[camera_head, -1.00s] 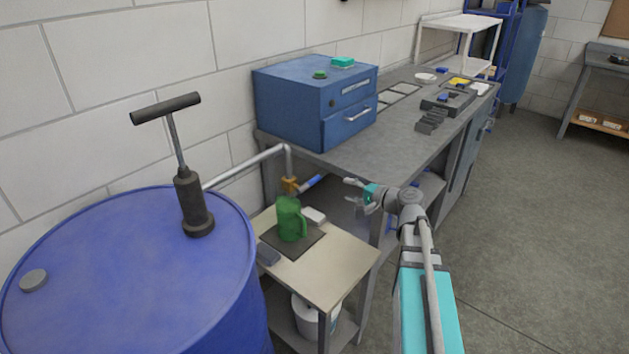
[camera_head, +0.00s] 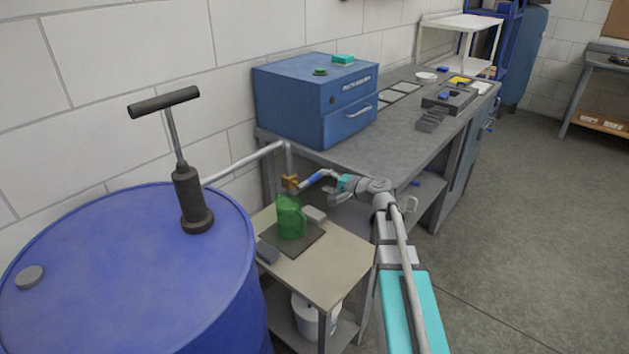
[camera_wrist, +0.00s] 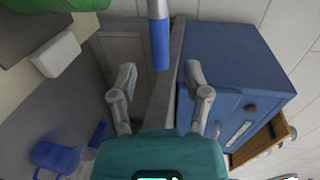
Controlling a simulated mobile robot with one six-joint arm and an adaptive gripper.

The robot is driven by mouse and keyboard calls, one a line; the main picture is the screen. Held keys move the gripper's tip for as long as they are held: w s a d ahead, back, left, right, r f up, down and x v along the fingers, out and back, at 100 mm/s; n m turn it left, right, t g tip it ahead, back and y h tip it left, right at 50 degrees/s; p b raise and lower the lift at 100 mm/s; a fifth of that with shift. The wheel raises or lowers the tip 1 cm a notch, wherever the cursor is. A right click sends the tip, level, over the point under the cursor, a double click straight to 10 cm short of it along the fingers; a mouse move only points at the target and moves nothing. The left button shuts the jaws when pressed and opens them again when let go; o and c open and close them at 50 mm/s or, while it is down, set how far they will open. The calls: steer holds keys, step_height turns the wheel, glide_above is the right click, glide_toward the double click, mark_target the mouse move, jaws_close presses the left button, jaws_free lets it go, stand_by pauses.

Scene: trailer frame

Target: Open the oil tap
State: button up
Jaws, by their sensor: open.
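The oil tap is a brass body (camera_head: 290,182) at the end of a grey pipe, with a blue lever handle (camera_head: 312,178) sticking out to the right. In the wrist view the blue handle (camera_wrist: 160,44) points down between and beyond the two fingertips. My gripper (camera_head: 330,186) is open at the free end of the handle; it also shows in the wrist view (camera_wrist: 160,82), with a finger on each side and nothing clamped. I cannot tell whether a finger touches the handle. A green jug (camera_head: 291,218) stands upright below the tap.
The jug stands on a dark mat (camera_head: 302,244) on a small beige table (camera_head: 330,265). A blue drum (camera_head: 120,280) with a hand pump (camera_head: 190,195) is at the left. A grey workbench (camera_head: 375,135) carries a blue cabinet (camera_head: 290,108) behind my gripper.

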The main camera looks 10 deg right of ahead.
mark_target(317, 178)
steer(key=shift+b+x, duration=0.4)
steer(key=shift+x, duration=2.15)
steer(key=shift+c, duration=0.2)
jaws_close()
